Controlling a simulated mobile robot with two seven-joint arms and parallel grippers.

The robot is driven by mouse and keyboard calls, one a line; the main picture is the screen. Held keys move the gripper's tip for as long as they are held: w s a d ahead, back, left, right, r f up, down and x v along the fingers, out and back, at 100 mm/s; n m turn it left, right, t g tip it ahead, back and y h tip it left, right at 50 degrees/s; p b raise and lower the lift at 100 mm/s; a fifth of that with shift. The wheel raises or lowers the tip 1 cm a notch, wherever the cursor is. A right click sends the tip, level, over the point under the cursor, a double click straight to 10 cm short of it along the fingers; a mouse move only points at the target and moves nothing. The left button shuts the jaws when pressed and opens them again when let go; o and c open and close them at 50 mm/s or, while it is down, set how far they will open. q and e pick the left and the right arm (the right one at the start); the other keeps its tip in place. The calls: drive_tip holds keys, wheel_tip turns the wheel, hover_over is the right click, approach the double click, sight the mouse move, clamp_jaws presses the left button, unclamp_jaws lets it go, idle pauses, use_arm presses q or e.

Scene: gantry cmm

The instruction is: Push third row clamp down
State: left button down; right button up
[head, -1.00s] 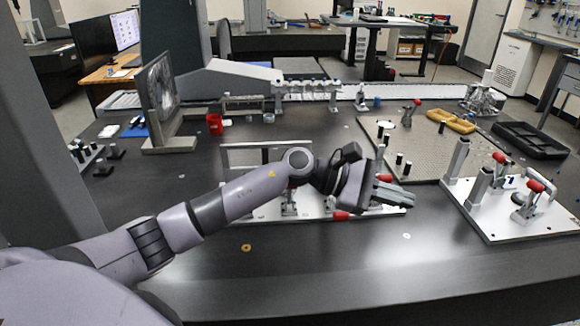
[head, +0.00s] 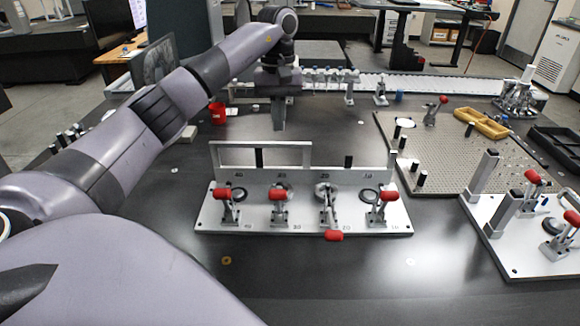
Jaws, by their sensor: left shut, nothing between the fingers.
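A silver clamp plate (head: 212,220) lies on the dark table in the middle of the head view. It carries a row of toggle clamps with red handles. The first (head: 222,194), second (head: 278,195) and last clamp handle (head: 388,196) from the left stand raised. The third clamp's handle (head: 334,235) lies low, reaching forward past the plate's front edge. My left gripper (head: 279,122) is shut and empty, pointing down above and behind the plate's upright frame (head: 215,155), apart from the clamps. My right gripper is out of view.
A second clamp plate (head: 520,258) with tall posts stands at the right. Behind it lies a perforated board (head: 460,165) with pegs and a yellow tray (head: 482,123). A red cup (head: 217,113) stands at the back left. The table front is clear.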

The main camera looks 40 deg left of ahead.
use_arm(q)
hover_over(278, 200)
drive_tip(key=w+a, duration=0.3)
drive_tip(key=w, duration=0.1)
wheel_tip(278, 200, down, 11)
drive_tip(key=shift+s+d+f+p, duration=0.4)
drive_tip(key=shift+s+f+p, duration=0.15)
drive_tip(key=shift+s+f, duration=0.1)
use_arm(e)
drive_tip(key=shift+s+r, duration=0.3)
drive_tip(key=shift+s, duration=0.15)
